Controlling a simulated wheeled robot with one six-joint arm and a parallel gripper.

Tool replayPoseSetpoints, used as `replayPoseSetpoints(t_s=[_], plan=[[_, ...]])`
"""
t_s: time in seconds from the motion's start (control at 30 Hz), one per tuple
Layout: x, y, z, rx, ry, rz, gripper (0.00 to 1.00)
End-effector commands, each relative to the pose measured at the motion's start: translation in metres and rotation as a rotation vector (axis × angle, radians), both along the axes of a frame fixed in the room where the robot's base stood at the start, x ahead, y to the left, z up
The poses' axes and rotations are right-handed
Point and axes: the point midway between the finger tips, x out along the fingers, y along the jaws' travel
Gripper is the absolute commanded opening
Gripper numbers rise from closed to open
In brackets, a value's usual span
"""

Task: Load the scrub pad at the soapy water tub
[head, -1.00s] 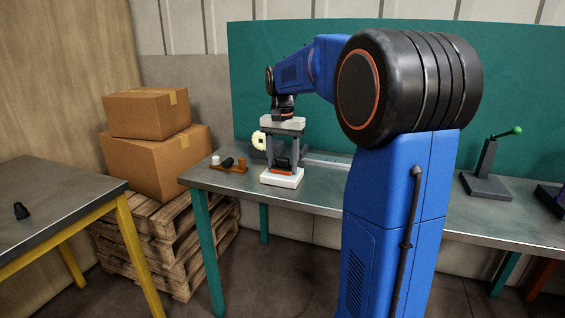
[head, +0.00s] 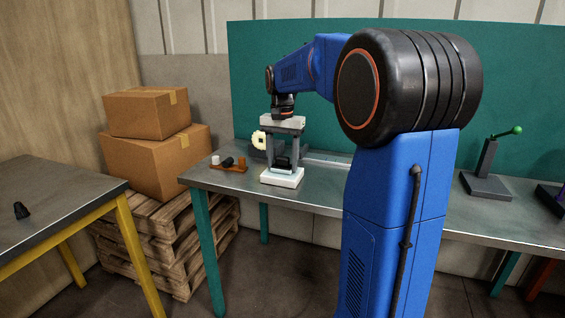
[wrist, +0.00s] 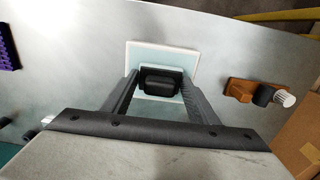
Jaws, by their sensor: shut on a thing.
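The soapy water tub (head: 281,181) is a low white tray on the metal bench, with a pale blue surface inside. The wrist view shows its white rim (wrist: 192,62). The scrub pad (head: 283,162) shows as a dark block between the fingers, just over the tub. It also shows in the wrist view (wrist: 160,84), in front of the pale blue surface. My gripper (head: 284,157) points down and is shut on the pad; its grey fingers reach either side of it in the wrist view (wrist: 160,80). The pad's underside is hidden, and I cannot tell whether it touches the water.
A brown holder (head: 235,170) with small white, black and orange pieces stands left of the tub. A cream toothed disc (head: 260,141) is behind. A green-knobbed lever (head: 488,175) stands far right. A yellow-legged table (head: 60,205) and cardboard boxes (head: 155,160) are at left.

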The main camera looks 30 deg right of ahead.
Motion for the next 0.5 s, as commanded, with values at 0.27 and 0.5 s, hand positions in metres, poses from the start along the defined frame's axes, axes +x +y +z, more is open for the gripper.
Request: replayPoseSetpoints(t_s=[0.27, 0.5], plan=[[0.0, 0.0, 0.02, -0.001, -0.003, 0.0, 0.36], [0.0, 0.0, 0.035, -0.001, -0.003, 0.0, 0.36]])
